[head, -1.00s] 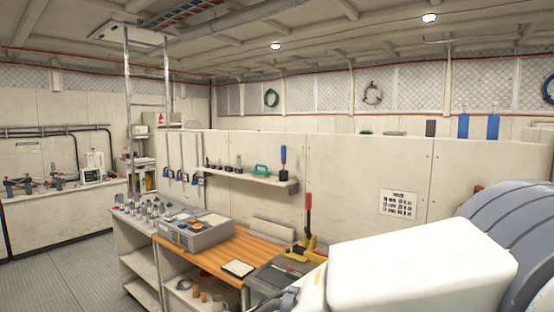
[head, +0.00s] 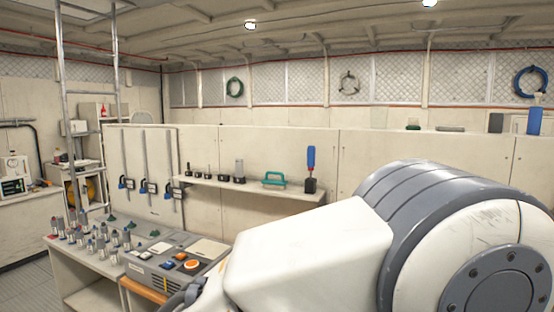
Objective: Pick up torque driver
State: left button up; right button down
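A tool with an upright blue handle (head: 311,160) stands in a dark block at the right end of the wall shelf (head: 262,192); it may be the torque driver, but I cannot tell for sure. My own large white and grey arm fills the lower right and hides most of the wooden bench. Neither gripper's fingers can be made out.
Small dark fittings and a teal-handled tool (head: 274,179) share the shelf. Blue-handled clamps (head: 149,186) hang on the wall. A grey control box (head: 166,267) sits on the bench beside several metal fittings (head: 92,236). Floor shows at lower left.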

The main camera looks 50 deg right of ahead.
aim_at(310, 148)
jog(key=i, duration=1.95)
jog(key=z, duration=3.55)
jog(key=i, duration=0.5)
